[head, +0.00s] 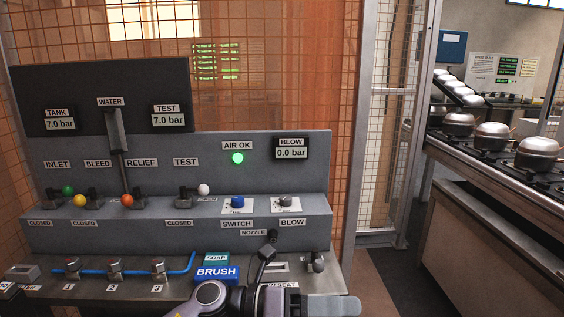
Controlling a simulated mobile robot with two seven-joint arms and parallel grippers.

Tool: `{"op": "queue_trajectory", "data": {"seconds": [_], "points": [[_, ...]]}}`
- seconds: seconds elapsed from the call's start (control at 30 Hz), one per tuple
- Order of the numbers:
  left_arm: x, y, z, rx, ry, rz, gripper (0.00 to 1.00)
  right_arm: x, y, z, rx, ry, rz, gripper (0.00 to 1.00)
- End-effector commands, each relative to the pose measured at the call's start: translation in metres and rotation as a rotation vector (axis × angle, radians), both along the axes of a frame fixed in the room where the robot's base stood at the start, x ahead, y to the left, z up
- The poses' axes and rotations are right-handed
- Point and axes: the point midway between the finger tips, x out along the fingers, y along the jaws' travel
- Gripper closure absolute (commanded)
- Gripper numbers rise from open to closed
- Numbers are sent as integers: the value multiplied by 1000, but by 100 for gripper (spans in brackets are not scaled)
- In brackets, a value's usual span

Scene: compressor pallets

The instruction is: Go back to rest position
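My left gripper (318,303) shows at the bottom edge, in front of the bench, with my grey arm beside it. It is cut off by the frame, and I cannot tell whether its fingers are open or shut. Whether it touches the bench or the partly hidden seat label is unclear. My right gripper is out of view. The control panel (110,240) stands ahead with the TANK display (60,124) and TEST display (168,122) at 7.0 bar. The BLOW display (291,153) reads 0.0 bar, and the AIR OK lamp (238,158) is green.
The blue BRUSH block (217,274) and teal SOAP block (216,258) sit close behind my arm. The nozzle (265,252) rises nearby. Fittings (115,268) with a blue hose lie left.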

Motion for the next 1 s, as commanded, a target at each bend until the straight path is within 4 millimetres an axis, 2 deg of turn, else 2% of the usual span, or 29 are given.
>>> {"op": "queue_trajectory", "data": {"seconds": [0.13,0.27,0.47,0.6,0.77,0.87,1.0], "points": [[6,15,-1,-212,305,152,63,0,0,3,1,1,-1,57],[16,41,-13,-376,577,295,63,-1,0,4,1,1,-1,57],[27,94,-56,-589,981,515,63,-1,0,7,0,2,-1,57],[23,133,-97,-709,1237,662,63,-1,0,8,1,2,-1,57],[3,177,-150,-834,1518,832,63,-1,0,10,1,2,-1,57],[-20,205,-186,-908,1698,947,63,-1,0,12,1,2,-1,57],[-65,243,-235,-1010,1943,1116,63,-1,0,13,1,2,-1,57]]}}
